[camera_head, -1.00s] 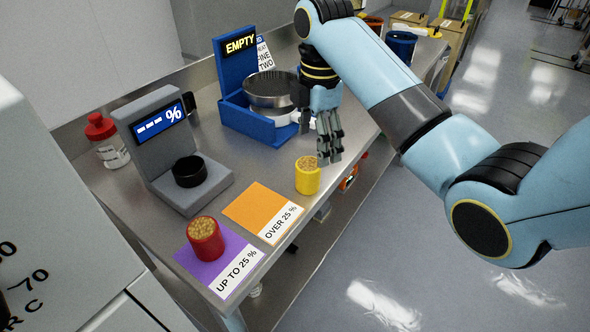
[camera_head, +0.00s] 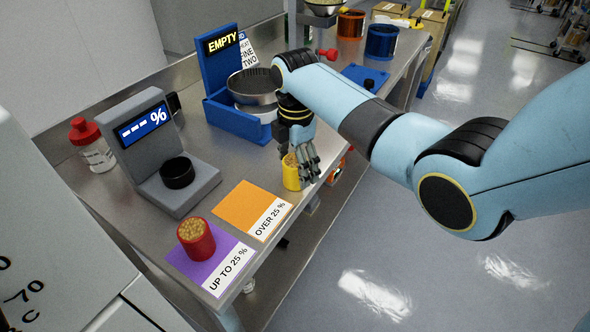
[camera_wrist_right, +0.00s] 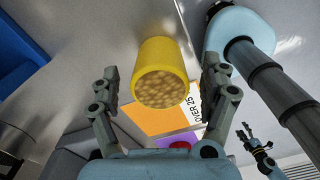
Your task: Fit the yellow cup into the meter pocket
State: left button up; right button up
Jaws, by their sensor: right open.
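The yellow cup (camera_head: 291,174), filled with tan grains, stands upright on the steel bench near its front edge. My right gripper (camera_head: 305,165) is just beside it in the head view. In the right wrist view the open fingers (camera_wrist_right: 163,78) straddle the cup (camera_wrist_right: 160,60), with gaps on both sides. The meter (camera_head: 160,150) is a grey stand with a blue display reading "--- %". Its black round pocket (camera_head: 177,174) appears empty. My left gripper is outside the head view; a small, distant gripper (camera_wrist_right: 258,148) at the wrist view's lower right may be it.
A red cup (camera_head: 196,240) of grains stands on the purple "UP TO 25 %" mat (camera_head: 206,276). The orange "OVER 25 %" mat (camera_head: 243,205) is bare. A blue stand (camera_head: 225,75) marked "EMPTY" holds a metal pan. A red-capped bottle (camera_head: 92,150) stands behind the meter.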

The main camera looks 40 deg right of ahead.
jog(key=c, duration=1.3)
